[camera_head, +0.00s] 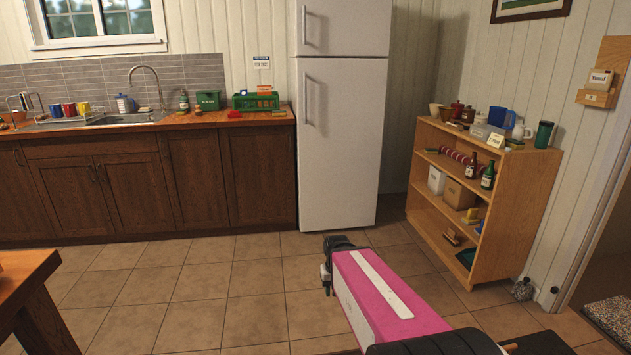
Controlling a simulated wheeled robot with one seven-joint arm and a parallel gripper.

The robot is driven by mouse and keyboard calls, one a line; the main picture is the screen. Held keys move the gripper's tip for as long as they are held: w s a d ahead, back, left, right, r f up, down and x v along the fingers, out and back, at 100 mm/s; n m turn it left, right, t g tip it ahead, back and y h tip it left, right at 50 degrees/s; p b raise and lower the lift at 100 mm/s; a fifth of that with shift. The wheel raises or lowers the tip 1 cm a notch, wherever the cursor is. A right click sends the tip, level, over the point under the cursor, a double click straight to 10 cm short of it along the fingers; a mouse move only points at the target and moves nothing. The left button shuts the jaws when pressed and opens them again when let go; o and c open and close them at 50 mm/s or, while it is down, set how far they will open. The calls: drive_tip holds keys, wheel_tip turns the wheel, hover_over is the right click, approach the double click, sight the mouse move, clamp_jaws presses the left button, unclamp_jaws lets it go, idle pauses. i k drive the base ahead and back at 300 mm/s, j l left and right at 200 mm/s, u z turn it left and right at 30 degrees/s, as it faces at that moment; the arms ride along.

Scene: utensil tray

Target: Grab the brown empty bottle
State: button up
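A dark brown bottle (471,167) stands upright on an upper shelf of the wooden shelf unit at the right. A green bottle (488,177) stands just to its right. Whether the brown bottle is empty cannot be seen. My gripper (327,278) is the dark end of my pink and white arm, low in the middle of the view. It is over the tiled floor, left of the shelf unit and well apart from the bottle. The fingers are small and partly hidden, so I cannot tell whether they are open or shut.
A white fridge (342,150) stands behind my gripper. A wooden table (30,280) is at the lower left. The tiled floor (190,300) between is clear.

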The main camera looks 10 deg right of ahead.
sight(472, 164)
drive_tip(key=i+z, duration=0.4)
drive_tip(key=i, duration=0.15)
drive_tip(key=i+j+z, duration=0.4)
drive_tip(key=i, duration=0.15)
drive_tip(key=l, duration=0.1)
